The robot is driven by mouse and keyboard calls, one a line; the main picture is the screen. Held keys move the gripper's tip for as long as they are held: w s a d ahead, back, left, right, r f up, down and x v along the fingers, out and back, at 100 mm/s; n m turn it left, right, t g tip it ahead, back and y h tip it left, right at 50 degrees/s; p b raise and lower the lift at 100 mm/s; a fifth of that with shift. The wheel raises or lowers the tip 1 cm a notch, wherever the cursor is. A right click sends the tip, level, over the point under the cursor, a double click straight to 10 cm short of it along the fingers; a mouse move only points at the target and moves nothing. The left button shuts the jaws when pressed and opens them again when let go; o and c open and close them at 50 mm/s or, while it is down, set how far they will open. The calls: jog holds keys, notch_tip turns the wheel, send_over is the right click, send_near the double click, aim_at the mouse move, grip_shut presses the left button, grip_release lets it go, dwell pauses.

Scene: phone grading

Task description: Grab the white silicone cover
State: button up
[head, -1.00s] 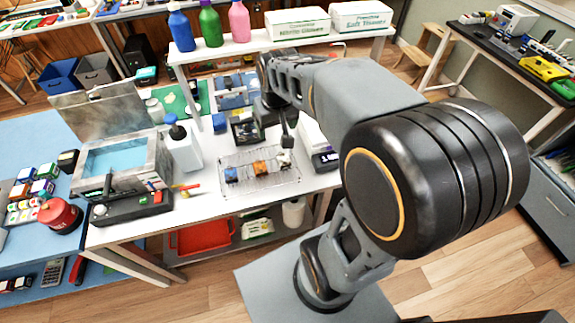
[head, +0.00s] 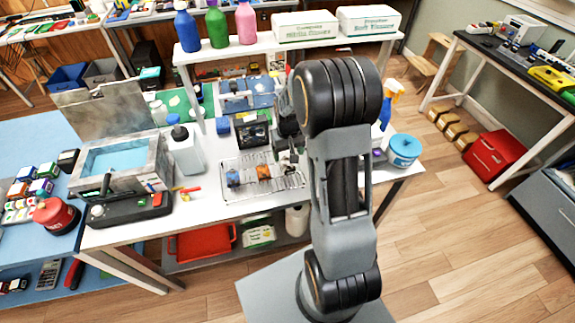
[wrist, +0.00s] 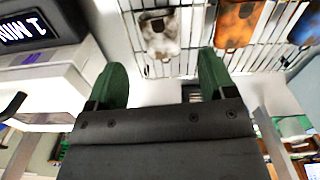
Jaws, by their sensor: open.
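The white silicone cover (wrist: 158,32), mottled with grey-brown, lies on a wire rack (wrist: 185,66) in the wrist view, beyond my fingertips. My gripper (wrist: 163,72) is open with its two green fingers apart and nothing between them. The white cover lies ahead of the gap, roughly in line with it. An orange-brown cover (wrist: 237,22) and a blue cover (wrist: 306,25) lie to its right on the same rack. In the head view, the rack (head: 240,197) shows the blue cover (head: 233,179) and orange cover (head: 263,172); my arm crowds the white one's end.
In the wrist view, a black display box (wrist: 28,32) and a white box (wrist: 45,75) stand left of the rack. In the head view, a white bottle (head: 187,152), a grey bath (head: 122,160) and a control box (head: 125,208) stand left. A blue-and-white tub (head: 404,150) stands right.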

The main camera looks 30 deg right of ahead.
aim_at(287, 163)
jog(key=shift+a+f+p, duration=0.1)
jog(key=shift+f+p, duration=0.4)
jog(key=shift+f, duration=2.35)
jog(key=shift+c, duration=0.4)
jog(key=c, duration=0.9)
